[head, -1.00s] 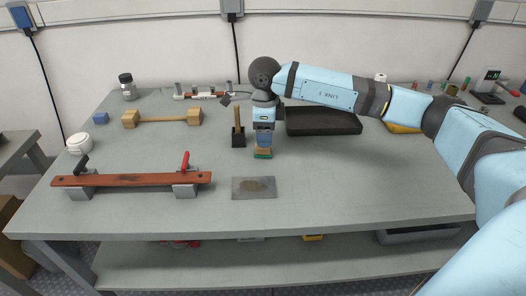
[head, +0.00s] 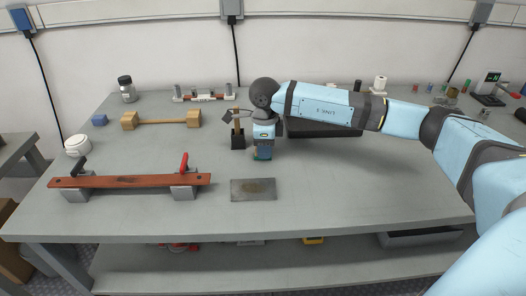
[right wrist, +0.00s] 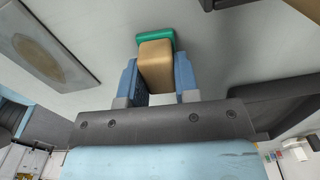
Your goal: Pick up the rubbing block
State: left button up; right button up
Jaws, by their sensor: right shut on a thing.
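The rubbing block (right wrist: 156,64) is a tan wooden block with a green base. In the right wrist view it sits between the two blue fingers of my right gripper (right wrist: 158,82), which is shut on it. In the head view my right gripper (head: 263,152) points down at the middle of the bench, just behind the grey plate. There the fingers hide most of the block, and only a bit of its green base shows at their left. The block appears at bench level; I cannot tell whether it touches the top. My left gripper is not in view.
A grey plate with a brownish patch (head: 253,190) lies in front of the gripper. A post on a dark base (head: 238,141) stands close at its left. A black tray (head: 322,129) lies behind it at the right. The bench's right front is clear.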

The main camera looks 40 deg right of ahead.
jog(key=shift+r, duration=0.5)
notch_tip(320, 180, up, 8)
jog(key=shift+r+p, duration=0.25)
jog(key=shift+p, duration=0.75)
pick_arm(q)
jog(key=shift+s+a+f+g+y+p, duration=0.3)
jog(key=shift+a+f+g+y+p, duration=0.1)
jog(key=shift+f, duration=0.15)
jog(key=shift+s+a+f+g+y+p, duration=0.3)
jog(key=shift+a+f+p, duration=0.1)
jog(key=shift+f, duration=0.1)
pick_arm(e)
notch_tip(320, 180, up, 11)
jog(key=shift+f, duration=0.2)
